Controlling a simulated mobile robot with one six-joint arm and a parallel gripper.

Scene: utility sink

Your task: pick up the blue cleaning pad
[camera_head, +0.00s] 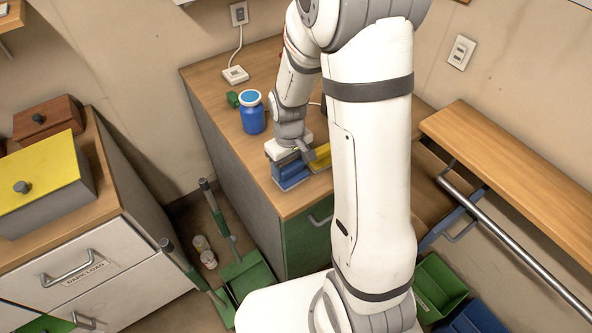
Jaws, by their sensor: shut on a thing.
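The blue cleaning pad (291,174) is on the wooden counter top near its front left edge. My gripper (290,163) reaches down over it from above and is shut on it. The gripper covers the upper part of the pad. Whether the pad's underside touches the counter cannot be told. A yellow object (321,158) lies just right of the gripper, partly hidden by my arm.
A blue jar (252,112) stands behind and left of the gripper, with a small green object (232,99) beside it. A white socket box (236,75) sits at the back. My arm hides much of the counter (205,72).

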